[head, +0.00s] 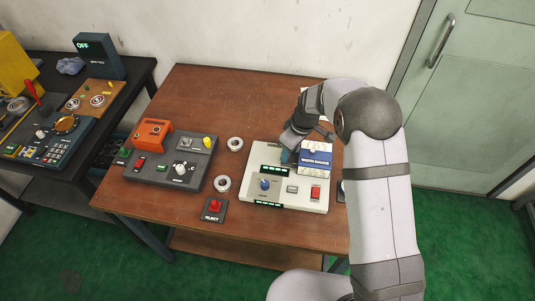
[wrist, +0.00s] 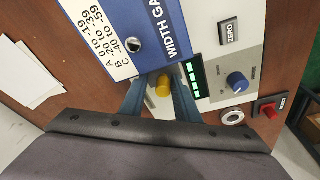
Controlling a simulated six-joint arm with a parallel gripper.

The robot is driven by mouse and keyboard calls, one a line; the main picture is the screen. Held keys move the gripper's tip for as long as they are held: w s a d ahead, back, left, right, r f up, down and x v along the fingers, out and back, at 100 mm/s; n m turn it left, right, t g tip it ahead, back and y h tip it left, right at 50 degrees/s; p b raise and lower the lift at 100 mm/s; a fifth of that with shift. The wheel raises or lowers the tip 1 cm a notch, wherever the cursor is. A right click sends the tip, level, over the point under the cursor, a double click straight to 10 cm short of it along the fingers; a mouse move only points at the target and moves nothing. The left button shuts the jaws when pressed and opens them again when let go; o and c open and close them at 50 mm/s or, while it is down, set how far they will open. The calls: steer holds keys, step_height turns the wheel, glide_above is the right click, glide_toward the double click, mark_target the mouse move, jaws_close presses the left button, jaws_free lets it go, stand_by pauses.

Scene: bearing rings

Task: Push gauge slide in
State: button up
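The width gauge is a blue block (head: 316,160) on a pale instrument box (head: 262,204), at the right of the table. In the wrist view, the gauge (wrist: 160,22) shows "WIDTH GA", a white label and a round silver part. A yellow knob (wrist: 163,86) stands beside its lower edge; I cannot tell whether this is the slide's handle. My gripper (wrist: 161,90) is down at the gauge's left side in the head view, its blue fingers apart on either side of the yellow knob. I see no firm contact with the knob. In the head view my arm partly hides the gauge.
The box carries a blue knob (head: 265,184), a red switch (head: 315,193) and green displays. Two pale rings (head: 235,144) (head: 222,184) lie left of it. A red reject button (head: 214,206) and a grey panel (head: 170,163) stand further left.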

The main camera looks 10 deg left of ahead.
steer(key=shift+s+f, duration=0.3)
steer(key=shift+s, duration=0.1)
steer(key=shift+r, duration=0.15)
steer(key=shift+w+r+p, duration=0.15)
steer(key=shift+r+p, duration=1.05)
steer(key=shift+r, duration=0.6)
steer(key=shift+w+r+p, duration=0.1)
steer(key=shift+r+p, duration=1.05)
steer(key=shift+r, duration=0.6)
steer(key=shift+a, duration=0.1)
steer(key=s+d+r+m+h, duration=0.1)
steer(key=s+d+r+m, duration=0.55)
steer(key=s+d, duration=0.4)
steer(key=s+d+m, duration=0.2)
steer(key=s+d, duration=0.2)
steer(key=s, duration=0.4)
steer(key=s+d+r+m+g+h, duration=0.1)
steer(key=s+d+m, duration=0.2)
steer(key=s, duration=0.5)
steer(key=shift+d+r, duration=0.2)
steer(key=shift+d, duration=0.5)
